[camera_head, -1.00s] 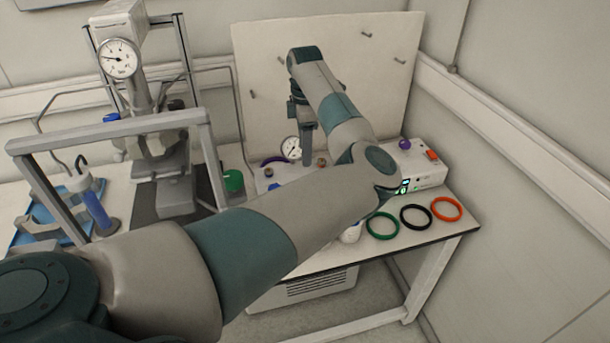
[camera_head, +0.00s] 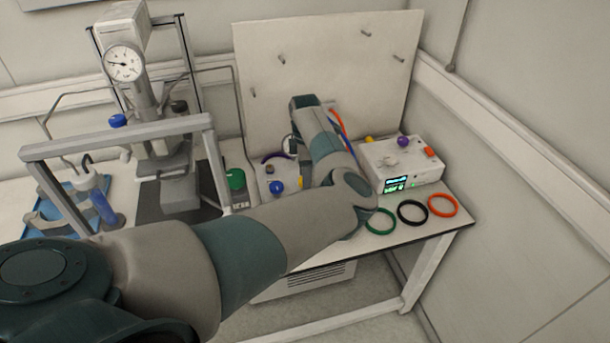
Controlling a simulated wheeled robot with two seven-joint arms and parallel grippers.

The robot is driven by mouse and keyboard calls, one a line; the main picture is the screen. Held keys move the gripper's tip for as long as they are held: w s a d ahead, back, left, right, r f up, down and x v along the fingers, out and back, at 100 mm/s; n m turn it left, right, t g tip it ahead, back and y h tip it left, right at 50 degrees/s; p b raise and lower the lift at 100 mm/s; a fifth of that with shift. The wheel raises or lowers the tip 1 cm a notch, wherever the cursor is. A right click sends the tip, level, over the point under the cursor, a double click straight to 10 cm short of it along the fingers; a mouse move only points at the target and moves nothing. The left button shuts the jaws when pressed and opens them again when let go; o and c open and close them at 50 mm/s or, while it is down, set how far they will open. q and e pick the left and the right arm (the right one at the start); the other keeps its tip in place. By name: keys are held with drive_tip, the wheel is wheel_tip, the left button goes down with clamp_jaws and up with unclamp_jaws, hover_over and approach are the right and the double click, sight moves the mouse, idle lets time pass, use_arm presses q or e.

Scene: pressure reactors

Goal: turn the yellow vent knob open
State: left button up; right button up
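A yellow knob (camera_head: 369,140) shows at the far left corner of the white instrument box (camera_head: 405,165) on the right of the bench. My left arm comes in from the lower left and bends up over the middle of the bench. My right gripper is not in view.
A green (camera_head: 380,221), a black (camera_head: 412,211) and an orange ring (camera_head: 442,205) lie along the bench's front right. A reactor with a gauge (camera_head: 124,64) stands behind a grey frame at left. A pegged white panel (camera_head: 345,60) backs the bench.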

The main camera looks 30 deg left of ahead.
use_arm(q)
drive_tip(key=c, duration=1.1)
drive_tip(key=shift+o, duration=0.2)
